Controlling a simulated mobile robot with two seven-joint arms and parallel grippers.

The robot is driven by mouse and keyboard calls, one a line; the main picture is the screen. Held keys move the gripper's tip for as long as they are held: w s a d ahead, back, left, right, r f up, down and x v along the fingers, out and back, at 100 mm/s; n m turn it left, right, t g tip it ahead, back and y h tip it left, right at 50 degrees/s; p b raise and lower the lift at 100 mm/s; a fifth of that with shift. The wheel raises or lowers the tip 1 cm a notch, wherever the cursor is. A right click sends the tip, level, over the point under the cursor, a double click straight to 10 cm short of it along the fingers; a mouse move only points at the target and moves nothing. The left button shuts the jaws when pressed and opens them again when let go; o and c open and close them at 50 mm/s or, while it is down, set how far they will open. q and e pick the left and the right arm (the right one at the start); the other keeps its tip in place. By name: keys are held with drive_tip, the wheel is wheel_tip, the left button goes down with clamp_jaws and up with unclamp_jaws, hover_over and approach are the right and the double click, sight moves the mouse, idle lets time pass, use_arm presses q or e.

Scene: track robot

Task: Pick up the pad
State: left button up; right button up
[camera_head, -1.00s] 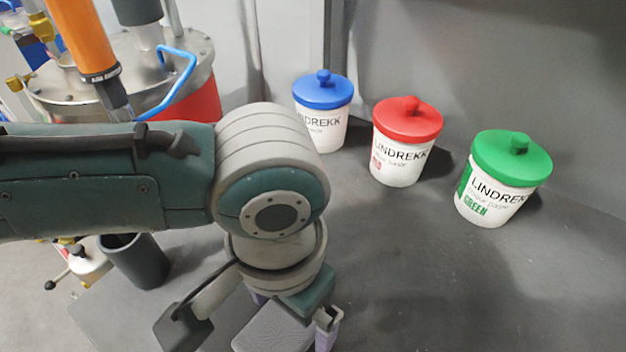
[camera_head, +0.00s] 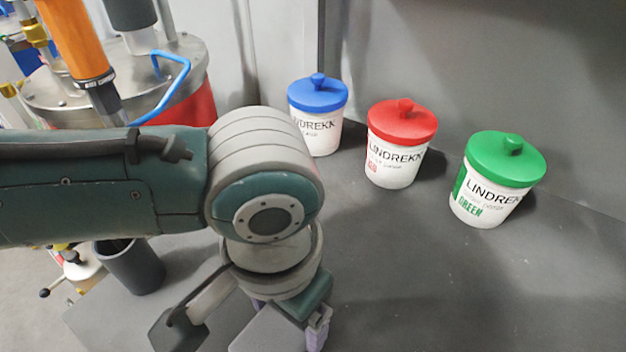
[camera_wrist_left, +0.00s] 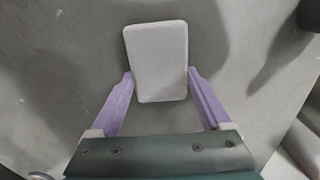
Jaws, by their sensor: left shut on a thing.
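The pad is a light grey block with rounded corners. It shows in the left wrist view (camera_wrist_left: 157,55) between the two purple fingers, and in the head view (camera_head: 268,330) at the bottom edge, partly cut off. My left gripper (camera_wrist_left: 160,82) is shut on the pad, with a fingertip at each side of its lower half. In the head view the left gripper (camera_head: 290,335) is mostly hidden by my arm and the pad. I cannot tell whether the pad touches the dark table. My right gripper is not in view.
Three white jars stand along the back of the table (camera_head: 400,270): one with a blue lid (camera_head: 318,115), one red (camera_head: 400,145), one green (camera_head: 498,180). A dark cup (camera_head: 132,265) stands at the left. A metal-topped red drum (camera_head: 180,100) is behind my arm. The table's right part is clear.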

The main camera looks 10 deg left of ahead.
use_arm(q)
wheel_tip(320, 180, up, 20)
drive_tip(key=p, duration=0.4)
